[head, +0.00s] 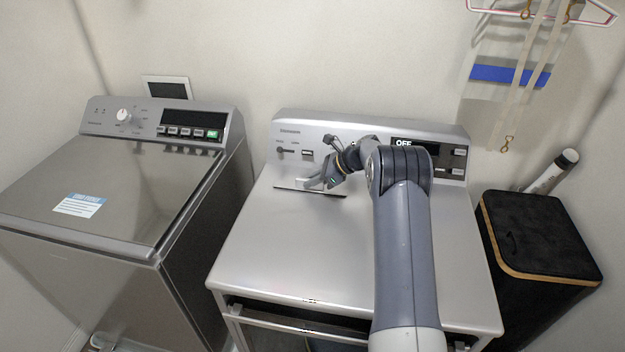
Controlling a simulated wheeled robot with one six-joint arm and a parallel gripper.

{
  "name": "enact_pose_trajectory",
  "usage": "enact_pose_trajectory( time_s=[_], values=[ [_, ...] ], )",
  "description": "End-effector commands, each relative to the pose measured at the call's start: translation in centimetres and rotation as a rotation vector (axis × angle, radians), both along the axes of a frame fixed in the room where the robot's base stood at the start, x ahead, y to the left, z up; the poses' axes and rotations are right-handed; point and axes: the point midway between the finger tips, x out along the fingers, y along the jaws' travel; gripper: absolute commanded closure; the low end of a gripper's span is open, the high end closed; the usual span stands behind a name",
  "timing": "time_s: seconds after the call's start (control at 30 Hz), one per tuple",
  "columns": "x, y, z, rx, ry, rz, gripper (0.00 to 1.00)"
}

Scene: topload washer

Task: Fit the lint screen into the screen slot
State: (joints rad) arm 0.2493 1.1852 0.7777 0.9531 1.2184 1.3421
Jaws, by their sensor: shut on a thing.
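My gripper (316,182) is at the top of the right-hand machine, near its control panel. It is shut on a small pale grey piece, the lint screen (303,183), of which only the upper part shows. The screen slot (335,195) is a thin dark line across the machine's top, directly under the gripper. The screen is at the slot, but I cannot tell how deep it sits in it. The gripper and wrist hide part of the slot and screen.
The machine's control panel (290,130), with knobs and a display reading OFF, rises close behind the gripper. Its metal top (300,250) is clear in front. A topload washer (110,190) stands left. A black bin (540,235) stands right.

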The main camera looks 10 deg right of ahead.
Motion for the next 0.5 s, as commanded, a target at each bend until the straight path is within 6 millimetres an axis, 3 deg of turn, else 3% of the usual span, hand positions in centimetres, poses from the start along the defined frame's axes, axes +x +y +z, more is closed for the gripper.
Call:
enact_pose_trajectory(
  time_s=[0.23,0.27,0.5],
  values=[
    [0.0,0.01,-0.64,0.0,0.0,0.0,1.0],
    [0.01,0.0,-0.55,0.0,0.0,0.0,0.85],
    [0.0,0.0,-0.54,0.0,0.0,0.0,0.66]
  ],
)
